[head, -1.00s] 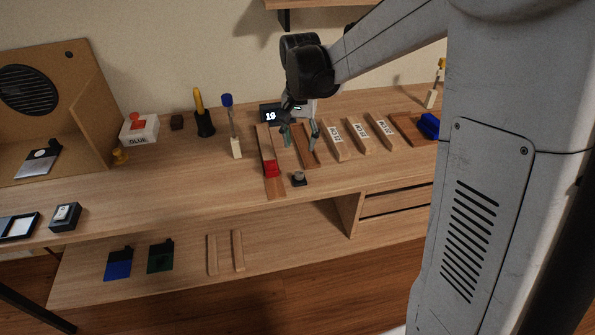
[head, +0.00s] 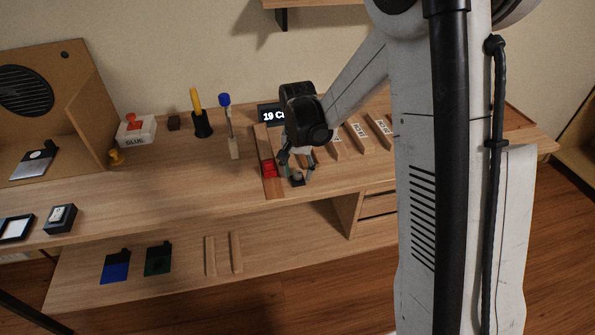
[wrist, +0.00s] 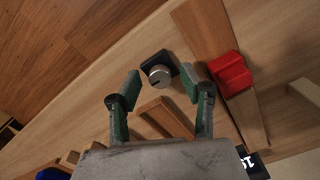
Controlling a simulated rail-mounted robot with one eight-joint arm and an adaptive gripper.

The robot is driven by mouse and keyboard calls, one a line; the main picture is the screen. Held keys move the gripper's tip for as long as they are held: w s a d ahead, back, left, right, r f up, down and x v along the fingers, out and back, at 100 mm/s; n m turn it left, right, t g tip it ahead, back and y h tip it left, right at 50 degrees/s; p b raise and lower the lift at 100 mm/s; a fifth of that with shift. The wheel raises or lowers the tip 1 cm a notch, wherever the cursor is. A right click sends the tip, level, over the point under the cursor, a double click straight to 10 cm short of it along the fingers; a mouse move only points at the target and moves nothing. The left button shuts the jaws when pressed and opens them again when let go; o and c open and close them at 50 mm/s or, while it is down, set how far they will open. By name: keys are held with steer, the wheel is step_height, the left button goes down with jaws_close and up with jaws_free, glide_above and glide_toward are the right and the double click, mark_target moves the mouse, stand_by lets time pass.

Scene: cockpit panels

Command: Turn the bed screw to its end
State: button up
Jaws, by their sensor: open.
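The bed screw looks to be the round grey knob (wrist: 160,76) on a small black base (wrist: 158,64). In the wrist view it stands upright on the bench, beyond and between my fingertips, with a slot or mark on its top. My gripper (wrist: 168,90) is open, one green-padded finger to each side of the knob's line, not visibly touching it. In the head view my gripper (head: 297,178) is low over the black base (head: 297,182), and the knob is mostly hidden by the fingers.
A red block (head: 269,168) sits on a wooden rail (head: 273,188) close to the left of my gripper. A display (head: 271,115) reading 19 stands behind. Labelled wooden blocks (head: 359,137) lie to the right. The bench front (head: 215,198) is clear.

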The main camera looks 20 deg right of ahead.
steer(key=shift+c, duration=0.3)
jaws_close()
steer(key=shift+n, duration=0.3)
steer(key=n+b, duration=0.2)
steer(key=n, duration=0.1)
steer(key=shift+n, duration=0.3)
steer(key=n+b, duration=0.1)
steer(key=n, duration=0.3)
steer(key=shift+n+b, duration=0.3)
steer(key=shift+b, duration=0.05)
steer(key=n+b, duration=0.1)
steer(key=n, duration=0.3)
steer(key=shift+n, duration=0.3)
steer(key=shift+n+b, duration=0.45)
steer(key=shift+n, duration=1.85)
